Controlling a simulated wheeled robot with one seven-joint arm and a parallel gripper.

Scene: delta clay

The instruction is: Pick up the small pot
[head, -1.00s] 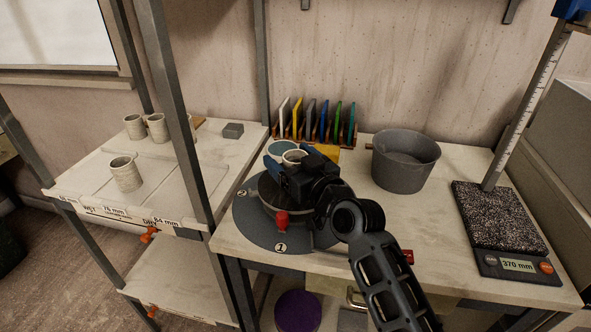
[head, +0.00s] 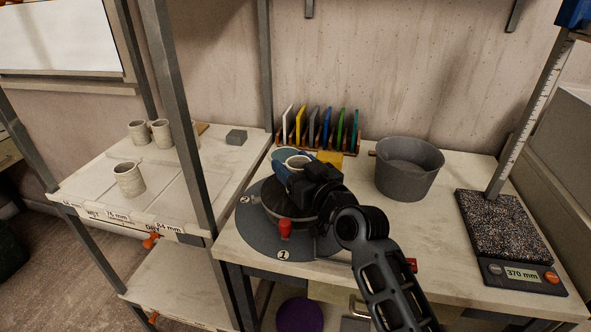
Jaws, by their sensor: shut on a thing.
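The small pot (head: 297,161) is a pale, round clay pot, and its open rim shows between the blue fingers of my gripper (head: 294,166). My gripper is shut on it at the back of the round wheel (head: 258,230). The gripper body hides most of the pot's lower part, so I cannot tell whether its base touches the surface beneath.
A grey bucket (head: 408,168) stands to the right. Several pale pots (head: 129,180) stand on the left shelf, behind a metal upright (head: 180,110). A speckled slab (head: 505,222) with a display lies at right.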

